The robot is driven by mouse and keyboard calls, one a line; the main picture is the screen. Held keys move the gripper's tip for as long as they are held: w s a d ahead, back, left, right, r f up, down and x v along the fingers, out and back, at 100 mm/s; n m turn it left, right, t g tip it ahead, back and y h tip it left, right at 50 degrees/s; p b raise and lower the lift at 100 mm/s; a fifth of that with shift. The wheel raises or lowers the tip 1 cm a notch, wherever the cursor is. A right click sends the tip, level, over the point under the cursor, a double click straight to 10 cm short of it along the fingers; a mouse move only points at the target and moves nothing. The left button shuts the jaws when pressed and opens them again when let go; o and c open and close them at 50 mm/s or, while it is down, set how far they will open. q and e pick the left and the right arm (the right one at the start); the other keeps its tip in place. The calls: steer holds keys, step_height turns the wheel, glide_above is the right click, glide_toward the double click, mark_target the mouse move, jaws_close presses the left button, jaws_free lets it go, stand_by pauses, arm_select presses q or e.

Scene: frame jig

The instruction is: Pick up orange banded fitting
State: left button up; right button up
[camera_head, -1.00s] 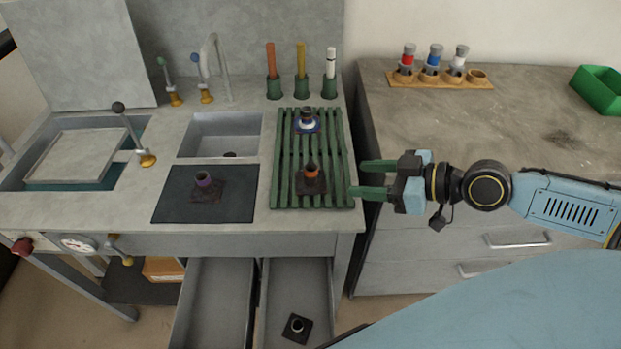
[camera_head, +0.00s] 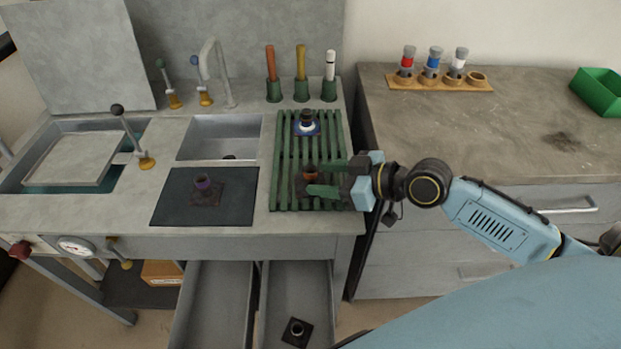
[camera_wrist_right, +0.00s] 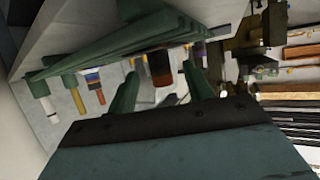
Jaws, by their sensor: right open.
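The orange banded fitting (camera_head: 310,173) stands upright on a dark square base on the green slatted rack. It also shows in the right wrist view (camera_wrist_right: 160,72), dark with an orange band, between the two green fingers. My right gripper (camera_head: 318,178) is open, with its fingers reaching from the right on either side of the fitting. The near finger hides part of the base. I cannot tell whether the fingers touch it. My left gripper is not in view.
A white-banded fitting on a blue base (camera_head: 306,124) stands farther back on the green rack (camera_head: 283,165). A purple banded fitting (camera_head: 204,184) stands on the dark mat (camera_head: 170,205) to the left. An open drawer below holds another fitting (camera_head: 297,331).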

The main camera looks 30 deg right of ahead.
mark_target(311, 176)
steer(key=x, duration=0.3)
steer(key=shift+w+a, duration=0.15)
steer(key=shift+w, duration=0.1)
steer(key=shift+w+a, duration=0.1)
steer(key=shift+a, duration=0.05)
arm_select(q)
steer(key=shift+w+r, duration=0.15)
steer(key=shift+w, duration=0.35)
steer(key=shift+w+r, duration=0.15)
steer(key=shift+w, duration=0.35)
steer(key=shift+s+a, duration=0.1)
arm_select(e)
steer(key=shift+c, duration=0.4)
steer(key=shift+c, duration=1.1)
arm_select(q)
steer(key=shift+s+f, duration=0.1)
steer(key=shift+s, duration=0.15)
arm_select(e)
jaws_close()
